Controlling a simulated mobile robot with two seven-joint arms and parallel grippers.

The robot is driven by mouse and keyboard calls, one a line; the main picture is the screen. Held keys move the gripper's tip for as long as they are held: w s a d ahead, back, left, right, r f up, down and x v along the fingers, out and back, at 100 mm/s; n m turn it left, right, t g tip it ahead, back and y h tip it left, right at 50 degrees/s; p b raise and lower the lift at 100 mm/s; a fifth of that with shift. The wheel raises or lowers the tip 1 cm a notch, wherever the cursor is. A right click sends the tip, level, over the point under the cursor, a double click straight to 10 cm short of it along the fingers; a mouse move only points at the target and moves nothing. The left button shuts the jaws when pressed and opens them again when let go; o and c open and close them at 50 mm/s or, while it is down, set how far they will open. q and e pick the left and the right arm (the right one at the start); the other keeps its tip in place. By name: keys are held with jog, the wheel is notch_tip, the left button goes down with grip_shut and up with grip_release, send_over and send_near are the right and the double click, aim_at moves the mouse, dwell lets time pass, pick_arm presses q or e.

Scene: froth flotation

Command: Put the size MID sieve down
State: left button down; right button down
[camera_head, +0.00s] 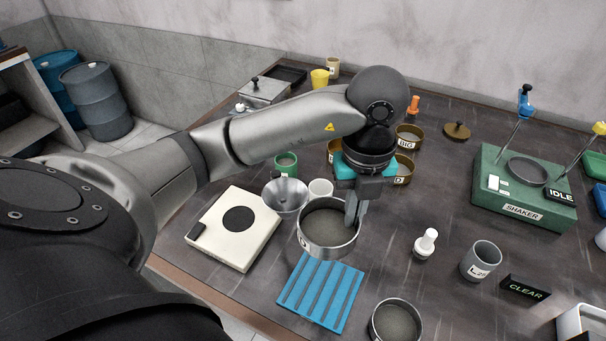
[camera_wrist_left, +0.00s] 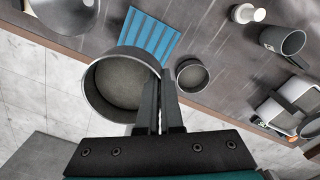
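A round steel-walled sieve (camera_head: 310,246) with a grey floor is at the middle of the table in the head view. A white label on its left side is too oblique to read. My left gripper (camera_head: 355,208) reaches down onto its right rim. In the left wrist view, the gripper's fingers (camera_wrist_left: 160,90) are close together on the wall of the sieve (camera_wrist_left: 98,98), and the sieve looks level. I cannot tell whether its bottom touches anything. My right gripper is in neither view.
A blue slatted mat (camera_head: 322,292) lies in front, a white plate with a dark disc (camera_head: 258,250) to the left. A smaller steel dish (camera_head: 373,325) stands near the front edge. Brass containers (camera_head: 408,146), one labelled BIG, stand behind. The green shaker (camera_head: 535,211) is right.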

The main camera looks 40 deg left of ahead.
pick_arm(q)
notch_tip(320, 180, down, 15)
jog(key=shift+d+r+b, duration=0.1)
jog(key=shift+r+b, duration=0.05)
jog(key=shift+b, duration=1.05)
jog(key=shift+f+b, duration=0.35)
jog(key=shift+f, duration=2.35)
jog(key=c, duration=1.5)
grip_release()
jog(key=shift+f, duration=0.15)
jog(key=o, duration=0.4)
